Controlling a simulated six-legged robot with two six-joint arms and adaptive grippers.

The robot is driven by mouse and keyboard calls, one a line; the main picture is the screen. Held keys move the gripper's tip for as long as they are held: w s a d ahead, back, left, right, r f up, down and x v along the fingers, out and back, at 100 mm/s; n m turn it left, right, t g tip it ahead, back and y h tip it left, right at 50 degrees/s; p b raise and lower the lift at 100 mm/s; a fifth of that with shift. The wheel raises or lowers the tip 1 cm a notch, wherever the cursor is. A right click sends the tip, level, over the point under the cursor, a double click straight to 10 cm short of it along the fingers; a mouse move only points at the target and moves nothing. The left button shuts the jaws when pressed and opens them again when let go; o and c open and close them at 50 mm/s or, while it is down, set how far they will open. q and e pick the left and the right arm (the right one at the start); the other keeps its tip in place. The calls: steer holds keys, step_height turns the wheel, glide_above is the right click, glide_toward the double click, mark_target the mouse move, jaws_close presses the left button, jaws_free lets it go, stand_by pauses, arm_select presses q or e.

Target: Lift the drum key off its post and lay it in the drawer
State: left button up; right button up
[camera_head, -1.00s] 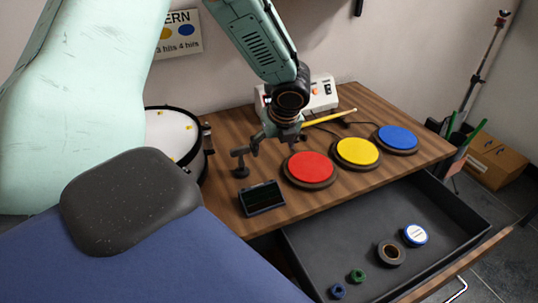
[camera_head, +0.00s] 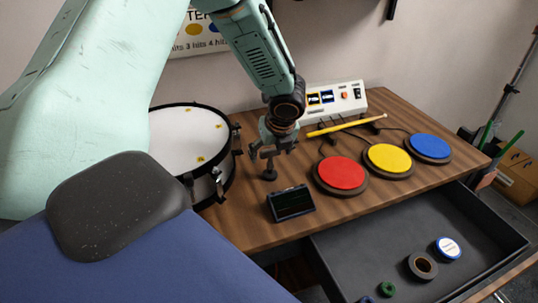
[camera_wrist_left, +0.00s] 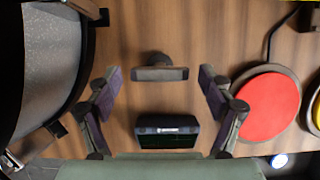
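The dark drum key (camera_wrist_left: 160,74) stands on its short post on the wooden table, its crossbar lying left to right in the left wrist view. In the head view its post (camera_head: 270,174) shows below my gripper. My left gripper (camera_wrist_left: 159,82) is open, with one finger on each side of the key and clear gaps to both ends. In the head view the left gripper (camera_head: 273,146) is right at the key's top and partly covers it. The dark drawer (camera_head: 375,242) is pulled open at the lower right. My right gripper is out of view.
A small black screen (camera_head: 291,203) stands just in front of the key. A drum (camera_head: 178,138) is to the left, a red pad (camera_head: 341,173) to the right. Tape rolls (camera_head: 423,266) and small rings lie in the drawer; its middle is bare.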

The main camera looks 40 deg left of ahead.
mark_target(270, 149)
arm_select(q)
steer(key=shift+w+a+f, duration=0.35)
steer(key=shift+f, duration=0.1)
steer(key=shift+c, duration=1.4)
steer(key=shift+a+f, duration=0.15)
steer(key=shift+c, duration=0.9)
steer(key=shift+s+d+r, duration=0.25)
steer(key=shift+s+r, duration=0.05)
steer(key=shift+r, duration=0.1)
steer(key=c, duration=0.4)
steer(key=shift+c, duration=0.9)
steer(key=shift+w+a+f, duration=0.15)
steer(key=shift+w+f, duration=0.1)
steer(key=shift+c, duration=0.3)
step_height(270, 149, up, 10)
steer(key=p, duration=0.4)
steer(key=shift+s+r, duration=0.15)
steer(key=shift+r, duration=0.05)
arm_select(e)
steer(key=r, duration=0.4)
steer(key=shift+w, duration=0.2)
arm_select(q)
steer(key=shift+f, duration=0.1)
